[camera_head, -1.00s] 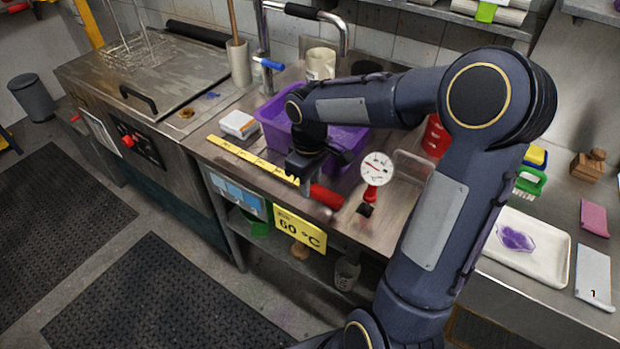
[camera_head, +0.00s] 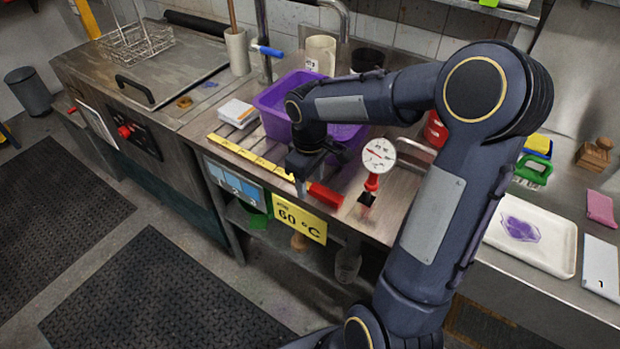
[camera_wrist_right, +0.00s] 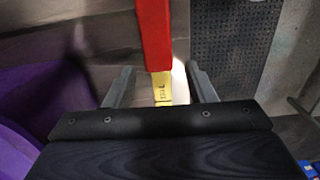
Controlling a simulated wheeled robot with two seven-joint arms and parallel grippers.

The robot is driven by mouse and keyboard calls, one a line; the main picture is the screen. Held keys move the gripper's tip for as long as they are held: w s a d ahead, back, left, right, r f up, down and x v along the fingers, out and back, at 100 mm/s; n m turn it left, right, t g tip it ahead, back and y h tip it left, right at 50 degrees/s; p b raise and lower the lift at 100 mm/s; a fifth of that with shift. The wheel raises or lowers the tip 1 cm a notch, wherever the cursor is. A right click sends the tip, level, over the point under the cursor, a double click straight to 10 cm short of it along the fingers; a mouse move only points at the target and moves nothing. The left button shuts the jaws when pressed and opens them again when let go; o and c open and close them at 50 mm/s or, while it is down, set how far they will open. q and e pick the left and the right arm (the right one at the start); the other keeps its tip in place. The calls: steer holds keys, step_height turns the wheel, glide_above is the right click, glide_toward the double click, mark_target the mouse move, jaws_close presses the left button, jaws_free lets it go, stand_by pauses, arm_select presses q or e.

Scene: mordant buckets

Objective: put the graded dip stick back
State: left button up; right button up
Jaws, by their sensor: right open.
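The graded dip stick, a yellow marked strip (camera_head: 245,153) with a red handle (camera_head: 325,196), lies along the front edge of the metal counter. My right gripper (camera_head: 304,184) is over the stick where strip and handle meet. In the right wrist view my right gripper (camera_wrist_right: 160,88) is open, with a finger on each side of the yellow strip (camera_wrist_right: 162,88); the red handle (camera_wrist_right: 155,35) extends away past the fingers. Gaps show beside the strip, so it is not clamped. My left gripper is not in view.
A purple tub (camera_head: 275,105) stands just behind the gripper. A round dial gauge (camera_head: 379,156) stands right of the handle. A white box (camera_head: 238,113) sits behind the strip. A yellow 60 °C sign (camera_head: 299,219) hangs below the counter edge. A white tray (camera_head: 530,247) lies at right.

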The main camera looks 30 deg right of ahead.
step_height(320, 180, up, 8)
steer(key=shift+f, duration=0.1)
stand_by(0.4)
stand_by(0.5)
